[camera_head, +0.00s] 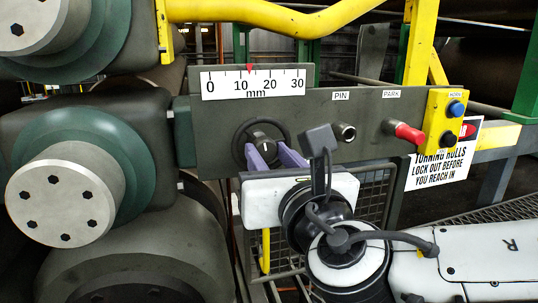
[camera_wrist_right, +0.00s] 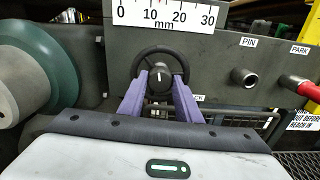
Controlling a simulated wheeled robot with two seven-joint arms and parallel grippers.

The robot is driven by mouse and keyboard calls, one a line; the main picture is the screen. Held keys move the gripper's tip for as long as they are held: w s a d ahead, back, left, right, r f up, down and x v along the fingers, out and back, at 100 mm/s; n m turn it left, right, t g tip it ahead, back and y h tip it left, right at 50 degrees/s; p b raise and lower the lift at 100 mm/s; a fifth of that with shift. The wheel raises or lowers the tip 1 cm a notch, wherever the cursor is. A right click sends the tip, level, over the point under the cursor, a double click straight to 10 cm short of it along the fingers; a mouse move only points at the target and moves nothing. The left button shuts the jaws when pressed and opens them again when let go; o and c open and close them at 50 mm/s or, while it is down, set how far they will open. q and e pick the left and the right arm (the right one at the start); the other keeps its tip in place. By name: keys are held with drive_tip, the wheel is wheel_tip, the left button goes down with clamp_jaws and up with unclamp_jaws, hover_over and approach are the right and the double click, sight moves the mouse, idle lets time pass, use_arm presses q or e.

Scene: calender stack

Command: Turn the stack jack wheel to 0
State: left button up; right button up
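The stack jack wheel (camera_head: 238,137) is a dark handwheel with a round hub on the grey panel. It also shows in the right wrist view (camera_wrist_right: 160,52), where the hub carries a white mark pointing up. Above it is a white mm scale (camera_head: 253,84) numbered 0 to 30. A red pointer (camera_head: 249,68) stands a little past 10. My right gripper (camera_head: 274,150) has purple fingers, spread apart at the lower part of the wheel. In the right wrist view the fingertips (camera_wrist_right: 160,80) lie either side of the hub; contact is unclear. My left gripper is out of view.
Right of the wheel are a PIN socket (camera_head: 345,132), a red PARK handle (camera_head: 408,133) and a yellow button box (camera_head: 444,124). Large rolls (camera_head: 70,195) stand close at left. A warning sign (camera_head: 440,160) hangs at right. A yellow pipe (camera_head: 260,15) crosses above.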

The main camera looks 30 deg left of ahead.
drive_tip(key=c, duration=0.3)
drive_tip(key=shift+c, duration=0.2)
drive_tip(key=shift+o, duration=0.2)
drive_tip(key=shift+f+m, duration=0.1)
drive_tip(key=shift+m, duration=0.2)
drive_tip(key=shift+m+b, duration=0.5)
drive_tip(key=shift+m, duration=0.5)
drive_tip(key=shift+m+b, duration=0.3)
drive_tip(key=shift+m, duration=1.8)
drive_tip(key=o, duration=1)
drive_tip(key=shift+o, duration=0.2)
